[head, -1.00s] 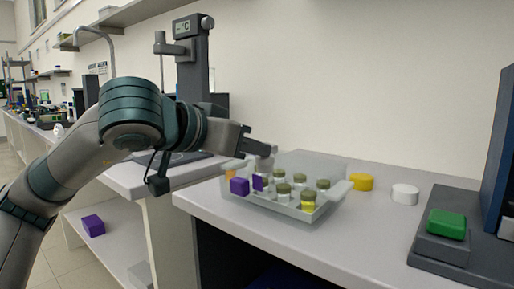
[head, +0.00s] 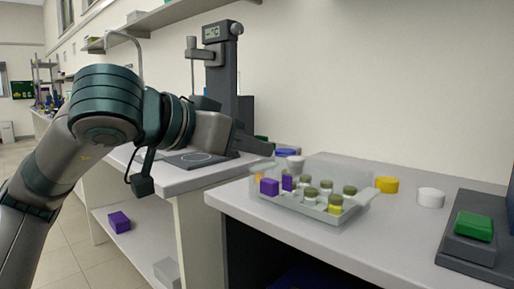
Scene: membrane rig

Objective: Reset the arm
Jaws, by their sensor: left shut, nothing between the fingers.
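My left arm comes in from the left and reaches across the picture at counter height. My left gripper (head: 262,147) is shut with nothing in it. It is above and behind the left end of a clear tray (head: 365,202), seemingly apart from it. The tray holds several small vials with olive caps (head: 326,186), and purple blocks (head: 269,187) show at its left end. My right gripper is not in view.
A yellow disc (head: 386,185) and a white disc (head: 431,197) lie right of the tray. A green block (head: 473,226) sits on a dark device at the right edge. A tall grey stand (head: 222,70) rises behind my arm. A purple block (head: 119,222) lies on the lower shelf.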

